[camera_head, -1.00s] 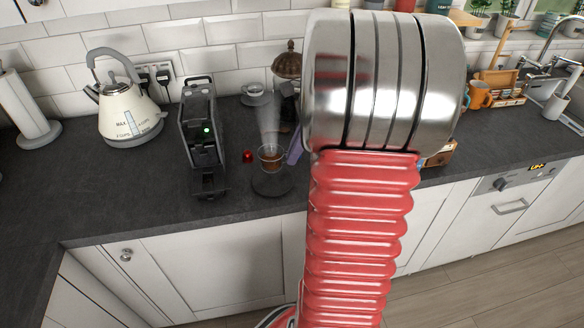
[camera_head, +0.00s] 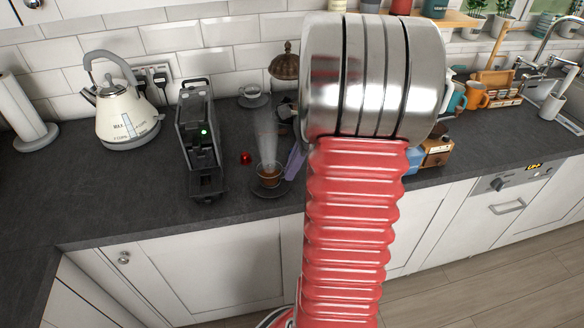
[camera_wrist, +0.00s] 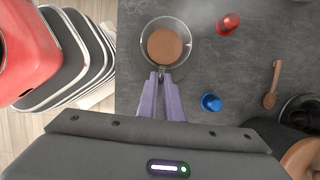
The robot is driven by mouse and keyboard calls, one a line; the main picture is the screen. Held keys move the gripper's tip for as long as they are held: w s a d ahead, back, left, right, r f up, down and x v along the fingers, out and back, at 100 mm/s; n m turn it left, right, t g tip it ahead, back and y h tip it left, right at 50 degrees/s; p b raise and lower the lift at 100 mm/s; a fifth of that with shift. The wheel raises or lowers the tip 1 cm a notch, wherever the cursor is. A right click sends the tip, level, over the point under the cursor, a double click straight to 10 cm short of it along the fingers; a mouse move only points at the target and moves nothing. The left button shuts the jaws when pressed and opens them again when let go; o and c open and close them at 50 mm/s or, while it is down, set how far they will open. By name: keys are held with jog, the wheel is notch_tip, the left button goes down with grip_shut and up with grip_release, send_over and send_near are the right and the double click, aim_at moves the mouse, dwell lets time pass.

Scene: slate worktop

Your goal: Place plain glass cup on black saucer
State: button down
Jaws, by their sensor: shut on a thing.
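The plain glass cup (camera_head: 268,173), holding brown coffee, is upright and low over the black saucer (camera_head: 284,190) in the head view. I cannot tell whether its base touches the saucer. The cup also shows from above in the wrist view (camera_wrist: 165,45), where the saucer is hard to make out from the dark worktop. My gripper's purple fingers (camera_wrist: 161,80) are shut on the cup's handle, at the cup's near side in the wrist view. In the head view the fingers (camera_head: 294,162) are to the right of the cup, partly hidden by my arm.
A coffee machine (camera_head: 200,140) stands left of the saucer. A blue capsule (camera_wrist: 211,102) and a wooden spoon (camera_wrist: 272,85) lie to the right in the wrist view. Another cup (camera_head: 252,95) stands near the wall.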

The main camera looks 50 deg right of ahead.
jog(key=c, duration=1.9)
grip_release()
jog(key=v, duration=1.2)
jog(key=shift+r, duration=0.1)
jog(key=shift+a, duration=0.1)
jog(key=w+a+r+n+h, duration=0.1)
jog(key=a+n, duration=0.5)
jog(key=a, duration=0.4)
jog(key=w+a+r+n+h, duration=0.1)
jog(key=a+r+n+h, duration=0.1)
jog(key=a+n, duration=0.6)
jog(key=shift+s+a+f+n+t, duration=0.5)
jog(key=shift+s+a+n, duration=0.65)
jog(key=shift+a+n, duration=1.2)
jog(key=shift+s+a+f+n+t, duration=0.45)
jog(key=shift+s+a+n, duration=0.95)
jog(key=shift+a, duration=1.7)
jog(key=shift+s+a+f+n+t, duration=0.45)
jog(key=shift+s+a+n, duration=0.45)
jog(key=shift+a+n, duration=1.55)
